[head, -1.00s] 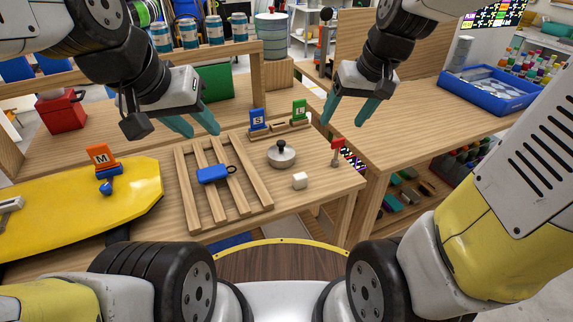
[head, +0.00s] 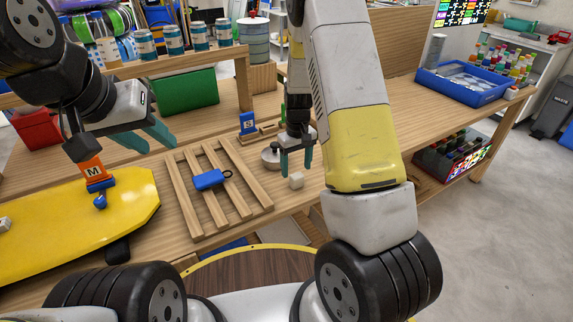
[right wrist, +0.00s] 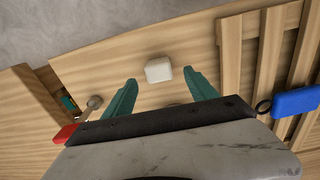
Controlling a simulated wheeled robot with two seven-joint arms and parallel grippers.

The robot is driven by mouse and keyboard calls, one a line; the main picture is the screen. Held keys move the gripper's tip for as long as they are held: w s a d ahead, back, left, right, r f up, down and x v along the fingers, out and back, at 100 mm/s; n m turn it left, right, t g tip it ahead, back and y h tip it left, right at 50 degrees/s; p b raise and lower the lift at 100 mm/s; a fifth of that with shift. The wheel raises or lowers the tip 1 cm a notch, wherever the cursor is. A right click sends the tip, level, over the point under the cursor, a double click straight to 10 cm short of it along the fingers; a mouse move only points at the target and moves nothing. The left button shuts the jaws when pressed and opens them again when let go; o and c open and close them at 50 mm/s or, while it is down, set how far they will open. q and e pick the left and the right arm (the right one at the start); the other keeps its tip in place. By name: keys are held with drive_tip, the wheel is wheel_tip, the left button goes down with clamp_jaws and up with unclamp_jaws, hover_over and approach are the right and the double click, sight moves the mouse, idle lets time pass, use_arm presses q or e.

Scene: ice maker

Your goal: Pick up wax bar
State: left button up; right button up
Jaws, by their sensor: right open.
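The wax bar (head: 296,181) looks like a small off-white block lying on the bare wooden table, right of the slatted rack. In the right wrist view the wax bar (right wrist: 158,70) lies just beyond the fingertips, roughly centred between them. My right gripper (head: 296,170) points down with its teal fingers apart, over or close to the block; the exact height is unclear. It also shows in the right wrist view (right wrist: 160,78), open and empty. My left gripper (head: 160,148) is open and empty above the table, behind the yellow board.
A wooden slatted rack (head: 176,194) holds a blue tool (head: 209,180). A round metal pot (head: 269,158) stands behind the right gripper, partly hidden. A yellow board (head: 70,220) lies at left.

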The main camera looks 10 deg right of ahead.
sight(297, 175)
wheel_tip(297, 175, down, 6)
drive_tip(key=shift+d+r, duration=0.1)
drive_tip(key=shift+r, duration=0.15)
drive_tip(key=shift+c, duration=0.3)
clamp_jaws()
drive_tip(key=shift+r, duration=0.5)
drive_tip(key=r, duration=0.2)
drive_tip(key=shift+s+r, duration=0.4)
drive_tip(key=s+a+r, duration=0.1)
drive_tip(key=s, duration=1.4)
drive_tip(key=shift+s+a, duration=0.15)
drive_tip(key=shift+a, duration=0.05)
